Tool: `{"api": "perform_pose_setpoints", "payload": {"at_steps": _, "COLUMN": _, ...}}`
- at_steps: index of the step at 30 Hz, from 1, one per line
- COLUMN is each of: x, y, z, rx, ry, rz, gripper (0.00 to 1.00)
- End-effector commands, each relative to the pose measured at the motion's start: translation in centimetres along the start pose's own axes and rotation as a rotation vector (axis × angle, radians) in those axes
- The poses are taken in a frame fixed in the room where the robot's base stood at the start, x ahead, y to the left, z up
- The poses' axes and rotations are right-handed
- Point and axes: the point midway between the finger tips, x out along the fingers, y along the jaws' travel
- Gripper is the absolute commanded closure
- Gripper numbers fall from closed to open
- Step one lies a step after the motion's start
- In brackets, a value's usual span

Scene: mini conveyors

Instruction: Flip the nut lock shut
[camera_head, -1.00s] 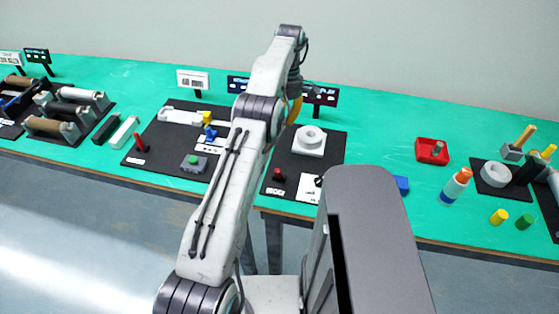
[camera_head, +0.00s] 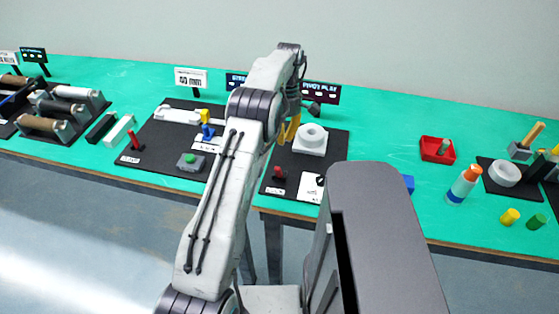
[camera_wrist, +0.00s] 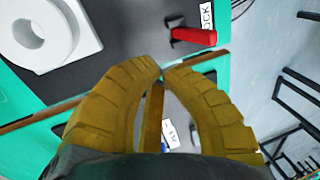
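A small red lever (camera_head: 279,173) on a dark base stands on the front left of a black mat, with a white label below it. In the wrist view the red lever (camera_wrist: 194,37) lies at the upper right, beside a label (camera_wrist: 207,16) ending in "CK". My gripper (camera_wrist: 162,73) has yellow fingers with their tips almost together and nothing visible held. It hangs above the mat's left side in the head view (camera_head: 288,138), apart from the lever. Whether the lever is the nut lock's own handle cannot be read fully.
A white block with a round ring (camera_head: 311,139) stands behind the lever on the same mat. A second mat (camera_head: 150,160) with blue, yellow and green parts lies to the left. A red tray (camera_head: 427,155) and a bottle (camera_head: 459,190) stand to the right.

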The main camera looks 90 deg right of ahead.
Motion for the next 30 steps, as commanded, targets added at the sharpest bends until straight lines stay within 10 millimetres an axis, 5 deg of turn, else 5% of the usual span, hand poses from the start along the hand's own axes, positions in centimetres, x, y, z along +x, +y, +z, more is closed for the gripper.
{"api": "perform_pose_setpoints", "payload": {"at_steps": 7, "x": 2.9, "y": -0.3, "z": 0.0, "rx": 0.000, "ry": 0.000, "rz": -0.006, "gripper": 1.00}}
{"api": "perform_pose_setpoints", "payload": {"at_steps": 30, "x": 5.4, "y": -3.2, "z": 0.0, "rx": 0.000, "ry": 0.000, "rz": 0.000, "gripper": 1.00}}
